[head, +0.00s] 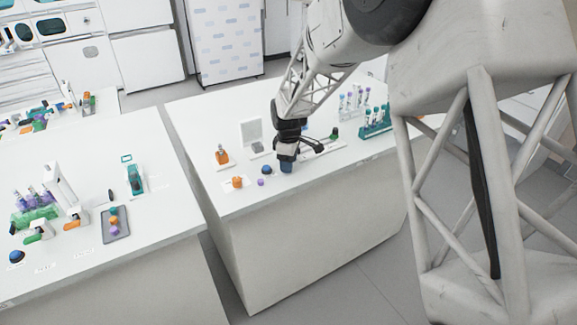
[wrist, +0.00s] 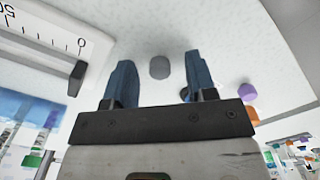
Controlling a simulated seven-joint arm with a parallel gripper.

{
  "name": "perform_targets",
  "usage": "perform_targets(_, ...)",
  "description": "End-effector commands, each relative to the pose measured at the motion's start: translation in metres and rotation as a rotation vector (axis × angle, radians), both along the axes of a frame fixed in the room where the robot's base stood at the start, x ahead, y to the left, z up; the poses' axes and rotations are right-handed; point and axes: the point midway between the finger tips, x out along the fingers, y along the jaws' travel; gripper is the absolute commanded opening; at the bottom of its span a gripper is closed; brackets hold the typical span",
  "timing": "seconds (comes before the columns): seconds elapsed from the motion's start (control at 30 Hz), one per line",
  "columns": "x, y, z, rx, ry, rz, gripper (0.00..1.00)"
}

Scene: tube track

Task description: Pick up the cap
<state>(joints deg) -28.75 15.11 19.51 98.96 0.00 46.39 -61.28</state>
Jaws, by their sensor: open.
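My gripper (head: 287,168) hangs low over the front part of the middle table, with its blue fingers pointing down. In the wrist view my gripper (wrist: 158,75) is open, and its two blue fingers stand apart. A small grey round cap (wrist: 159,67) lies on the white table, seen between the fingers and touching neither. A small blue piece, mostly hidden by the right finger, shows beside it. In the head view a blue domed piece (head: 266,169) sits just left of my gripper. The grey cap is not clear in the head view.
An orange piece (head: 237,182) lies left of the blue one; an orange-topped bottle (head: 222,155) stands behind it. A purple piece (wrist: 250,91) shows in the wrist view. A teal tube rack (head: 376,122) stands at the right. A white scale-marked object (wrist: 55,38) lies close by.

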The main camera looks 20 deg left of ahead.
Motion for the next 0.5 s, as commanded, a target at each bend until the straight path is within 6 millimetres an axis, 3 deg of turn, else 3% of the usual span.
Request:
perform_targets(0.3,-0.0001,0.0000,0.0001,0.000,0.000,0.000,0.51)
perform_targets(0.5,-0.0001,0.0000,0.0001,0.000,0.000,0.000,0.22)
